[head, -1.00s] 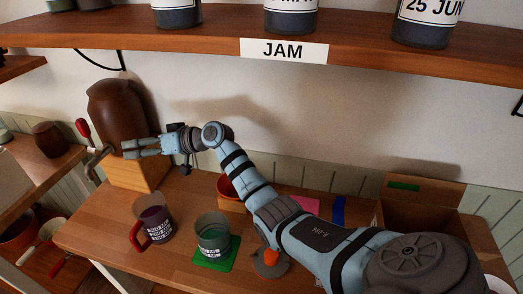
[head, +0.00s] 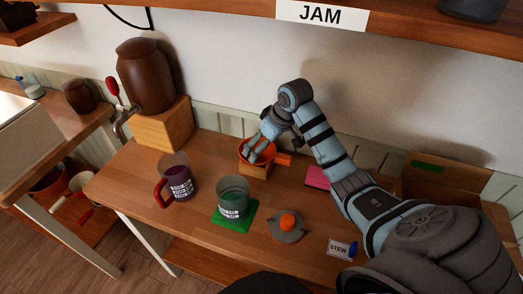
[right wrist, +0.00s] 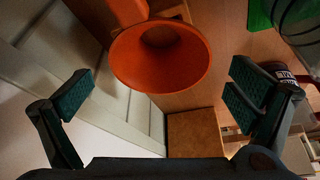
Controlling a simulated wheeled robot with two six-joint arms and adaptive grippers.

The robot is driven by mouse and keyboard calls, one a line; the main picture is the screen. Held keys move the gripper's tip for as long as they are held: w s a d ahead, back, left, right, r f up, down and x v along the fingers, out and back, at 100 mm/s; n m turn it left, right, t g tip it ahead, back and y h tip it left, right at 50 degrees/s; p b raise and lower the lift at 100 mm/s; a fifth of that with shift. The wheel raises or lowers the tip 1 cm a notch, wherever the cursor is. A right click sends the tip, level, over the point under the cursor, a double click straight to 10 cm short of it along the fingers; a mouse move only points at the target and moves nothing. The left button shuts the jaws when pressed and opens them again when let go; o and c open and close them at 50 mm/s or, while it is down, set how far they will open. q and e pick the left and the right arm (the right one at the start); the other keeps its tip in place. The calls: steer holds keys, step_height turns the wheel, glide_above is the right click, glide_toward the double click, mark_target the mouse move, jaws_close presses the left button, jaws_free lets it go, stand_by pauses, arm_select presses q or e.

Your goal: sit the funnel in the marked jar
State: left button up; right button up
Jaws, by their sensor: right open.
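The orange funnel (head: 246,146) sits mouth up in a small wooden stand (head: 254,171) at the back middle of the counter, its handle (head: 284,160) pointing right. My right gripper (head: 259,153) reaches down over it. In the right wrist view the open fingers (right wrist: 160,92) are on either side of the funnel's mouth (right wrist: 135,70), with nothing gripped. My left gripper is not in view.
A measuring jug (head: 178,184) with purple contents and a red handle stands left of the jar. A grey lid with an orange knob (head: 287,222) lies right of it. A STEW card (head: 338,248), a pink sheet (head: 318,177), a cardboard box (head: 445,180) and a brown dispenser (head: 145,78) also stand around.

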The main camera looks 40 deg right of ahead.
mark_target(260, 159)
steer(key=x, duration=0.5)
steer(key=shift+f+b, duration=0.25)
steer(key=shift+b, duration=0.05)
steer(key=shift+c, duration=0.4)
steer(key=c, duration=0.8)
step_height(260, 159, up, 5)
steer(key=p, duration=0.6)
steer(key=shift+r, duration=1.3)
